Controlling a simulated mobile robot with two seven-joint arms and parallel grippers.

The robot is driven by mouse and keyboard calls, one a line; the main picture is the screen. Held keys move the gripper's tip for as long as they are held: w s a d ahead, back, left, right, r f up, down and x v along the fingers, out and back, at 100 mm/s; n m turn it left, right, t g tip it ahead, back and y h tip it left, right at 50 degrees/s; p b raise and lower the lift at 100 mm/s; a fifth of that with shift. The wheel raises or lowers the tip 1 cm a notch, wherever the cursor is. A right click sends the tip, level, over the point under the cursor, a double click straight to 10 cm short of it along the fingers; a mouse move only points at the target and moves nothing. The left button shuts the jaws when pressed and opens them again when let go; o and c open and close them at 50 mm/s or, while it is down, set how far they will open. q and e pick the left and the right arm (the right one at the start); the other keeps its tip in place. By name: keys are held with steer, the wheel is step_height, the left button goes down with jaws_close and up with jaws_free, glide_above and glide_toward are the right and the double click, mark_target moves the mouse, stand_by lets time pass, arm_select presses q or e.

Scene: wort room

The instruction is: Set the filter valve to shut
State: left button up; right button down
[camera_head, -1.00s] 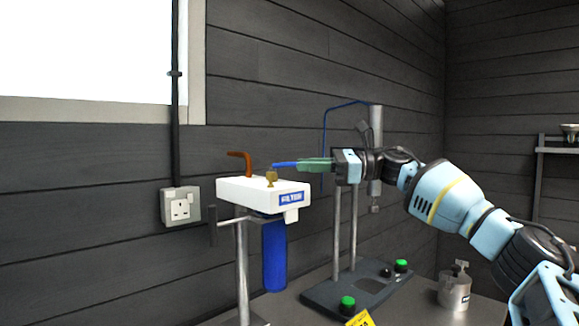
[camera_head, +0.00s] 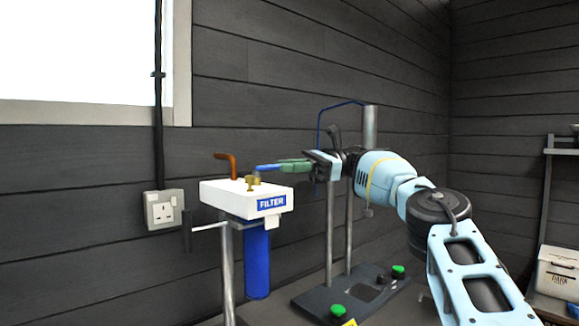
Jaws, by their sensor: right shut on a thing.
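The filter is a white block (camera_head: 225,195) with a blue FILTER label (camera_head: 271,203) and a blue cartridge (camera_head: 257,262) under it. A brass valve stem (camera_head: 252,182) stands on its top. A blue valve handle (camera_head: 267,168) lies roughly level above the block and points right from near the stem. My right gripper (camera_head: 281,166) comes in from the right, its green fingers shut on the handle's right end. The fingers hide that end. The exact turn of the handle is hard to tell from this angle. My left gripper is out of view.
A copper pipe (camera_head: 227,163) rises behind the block. A dark stand base (camera_head: 350,290) with green knobs and metal posts is right of the filter, under my arm. A white box (camera_head: 558,272) sits at far right.

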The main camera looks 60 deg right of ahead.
steer(key=shift+w+f, duration=0.1)
steer(key=shift+f, duration=0.05)
stand_by(0.5)
steer(key=c, duration=1.5)
jaws_free()
